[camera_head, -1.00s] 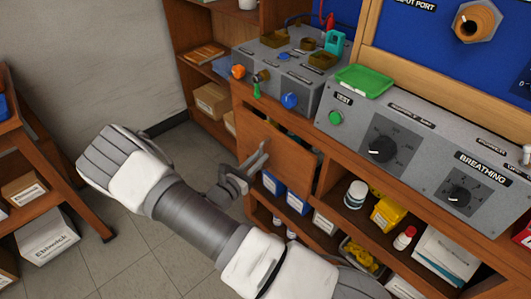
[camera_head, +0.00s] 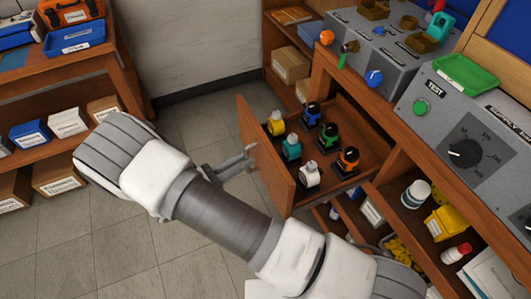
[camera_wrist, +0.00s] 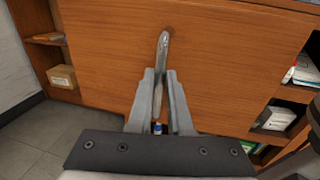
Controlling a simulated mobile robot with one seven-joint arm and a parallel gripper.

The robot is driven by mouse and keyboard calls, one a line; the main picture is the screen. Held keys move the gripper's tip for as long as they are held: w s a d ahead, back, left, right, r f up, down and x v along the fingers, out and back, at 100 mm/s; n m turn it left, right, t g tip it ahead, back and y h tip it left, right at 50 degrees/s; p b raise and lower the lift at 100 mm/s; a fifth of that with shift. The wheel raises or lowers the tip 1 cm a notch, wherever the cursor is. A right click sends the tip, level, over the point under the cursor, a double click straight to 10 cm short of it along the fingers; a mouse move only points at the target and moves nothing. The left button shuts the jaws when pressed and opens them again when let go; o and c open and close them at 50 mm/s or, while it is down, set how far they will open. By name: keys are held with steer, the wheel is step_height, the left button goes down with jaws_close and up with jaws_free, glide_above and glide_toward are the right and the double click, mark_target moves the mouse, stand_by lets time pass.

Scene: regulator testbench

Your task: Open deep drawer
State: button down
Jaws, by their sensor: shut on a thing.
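The deep drawer (camera_head: 264,150) stands pulled out from the wooden bench, its tall wooden front facing left in the head view. Several small regulator-like parts with yellow, teal, white, blue, green and orange pieces stand upright inside it. My gripper (camera_head: 246,160) is at the outer side of the drawer front. In the wrist view my gripper (camera_wrist: 160,78) is shut on the metal drawer handle (camera_wrist: 163,45), which runs up between its fingers. The wide drawer front (camera_wrist: 230,65) fills most of that view.
A grey test panel (camera_head: 465,140) and a grey box with knobs (camera_head: 372,50) sit on the bench. Shelves below hold bottles and boxes. A wooden shelf unit (camera_head: 105,75) with boxes stands at the left. Tiled floor (camera_head: 115,245) between is clear.

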steer(key=shift+w+a+b+v, duration=0.1)
steer(key=shift+w+b+v, duration=0.1)
steer(key=shift+v, duration=1.05)
steer(key=shift+w+a+b+v, duration=0.15)
steer(key=shift+v, duration=1.05)
steer(key=c, duration=0.8)
jaws_free()
steer(key=shift+c, duration=0.2)
steer(key=v, duration=1.7)
steer(key=shift+a+p, duration=0.2)
steer(key=shift+p, duration=0.2)
steer(key=shift+r, duration=0.1)
